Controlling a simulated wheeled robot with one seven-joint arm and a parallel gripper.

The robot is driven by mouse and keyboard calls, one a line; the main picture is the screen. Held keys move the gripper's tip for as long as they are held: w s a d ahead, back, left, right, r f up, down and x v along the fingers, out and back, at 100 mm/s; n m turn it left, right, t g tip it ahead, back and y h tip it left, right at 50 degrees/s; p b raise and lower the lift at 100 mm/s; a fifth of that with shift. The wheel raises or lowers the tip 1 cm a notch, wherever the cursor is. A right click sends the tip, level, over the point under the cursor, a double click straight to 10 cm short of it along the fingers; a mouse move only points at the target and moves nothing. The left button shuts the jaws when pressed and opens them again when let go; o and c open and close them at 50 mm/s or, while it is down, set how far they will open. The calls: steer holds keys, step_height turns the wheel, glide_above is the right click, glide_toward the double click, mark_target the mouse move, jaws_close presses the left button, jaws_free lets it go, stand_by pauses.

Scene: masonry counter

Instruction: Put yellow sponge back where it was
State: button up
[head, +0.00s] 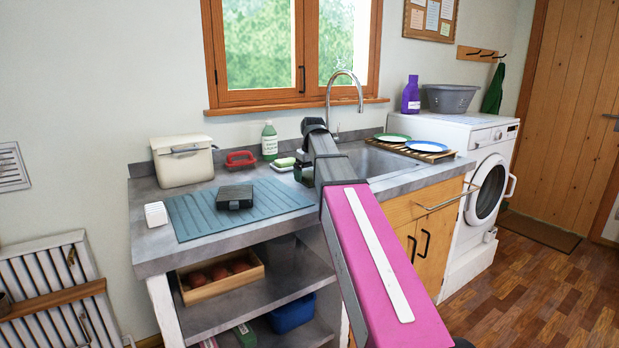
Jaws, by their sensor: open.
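A small pale-cream block with green on it (284,162) lies at the back of the counter, left of the sink. It may be the yellow sponge, but its colour is too faint to be sure; no other yellow sponge shows. My pink and grey arm reaches over the counter from the lower right. My gripper (304,173), small and dark, is open just right of the pale block, partly hidden behind the arm. Its fingertips are hard to make out, and I see nothing held. The arm hides part of the sink (373,162).
A ridged teal mat (182,217) bears a dark box (235,196). A white ridged block (156,214) sits at the left edge. A red brush (240,159), green bottle (269,141) and cream bin (183,164) stand behind. Plates (429,146) lie on a rack right of the sink.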

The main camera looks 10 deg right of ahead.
mark_target(312, 176)
step_height(312, 176, up, 11)
steer(key=s, duration=0.1)
steer(key=shift+d, duration=0.3)
steer(key=shift+s, duration=0.25)
